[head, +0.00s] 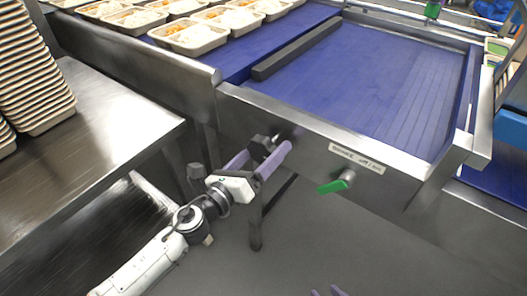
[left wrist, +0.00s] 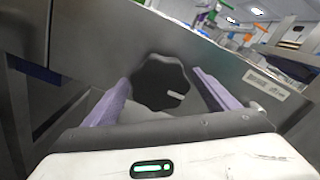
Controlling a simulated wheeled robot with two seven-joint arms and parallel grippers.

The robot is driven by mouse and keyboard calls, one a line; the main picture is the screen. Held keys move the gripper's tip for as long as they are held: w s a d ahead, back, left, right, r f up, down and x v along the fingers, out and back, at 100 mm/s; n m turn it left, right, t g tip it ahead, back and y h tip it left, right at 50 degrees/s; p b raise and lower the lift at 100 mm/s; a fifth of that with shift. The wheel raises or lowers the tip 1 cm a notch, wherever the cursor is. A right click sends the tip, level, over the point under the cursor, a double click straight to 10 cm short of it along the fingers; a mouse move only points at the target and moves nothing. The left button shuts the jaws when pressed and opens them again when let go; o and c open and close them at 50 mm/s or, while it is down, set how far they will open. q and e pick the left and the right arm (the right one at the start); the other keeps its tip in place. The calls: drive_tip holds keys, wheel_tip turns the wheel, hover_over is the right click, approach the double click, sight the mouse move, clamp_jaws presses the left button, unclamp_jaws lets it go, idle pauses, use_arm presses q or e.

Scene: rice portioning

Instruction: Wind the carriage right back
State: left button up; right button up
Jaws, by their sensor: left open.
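A black lobed knob (head: 262,147) with a white mark is on the metal front panel below the belt. In the left wrist view the knob (left wrist: 160,82) sits between the two purple fingers of my open left gripper (left wrist: 160,95). A gap shows on both sides there, and I see no clear contact. In the head view my left gripper (head: 262,156) reaches the panel from the lower left. A dark bar (head: 297,50) lies along the left side of the blue belt; I cannot tell whether it is the carriage. Only the purple fingertips of my right gripper (head: 328,292) show at the bottom edge, apart and empty.
A green-handled valve (head: 336,184) sticks out right of the knob, under a label plate (head: 357,158). Filled trays (head: 190,36) stand on the blue belt (head: 370,85) at the back left.

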use_arm(q)
drive_tip(key=v, duration=1)
drive_tip(key=shift+s, duration=0.15)
use_arm(e)
drive_tip(key=shift+s+f, duration=0.2)
use_arm(q)
drive_tip(key=shift+a, duration=0.1)
drive_tip(key=s+a+f+n+g+y+p, duration=0.2)
drive_tip(key=s+f+n, duration=0.6)
drive_tip(key=n, duration=0.9)
drive_tip(key=s+a+f+n+g+y+p, duration=0.3)
drive_tip(key=s+a+f+n+y, duration=0.3)
drive_tip(key=s+n, duration=0.5)
wheel_tip(320, 180, down, 3)
drive_tip(key=a+n+g, duration=0.1)
drive_tip(key=n, duration=0.5)
drive_tip(key=shift+s+a, duration=0.25)
drive_tip(key=shift+a, duration=0.1)
use_arm(e)
drive_tip(key=r, duration=0.4)
drive_tip(key=shift+d, duration=0.25)
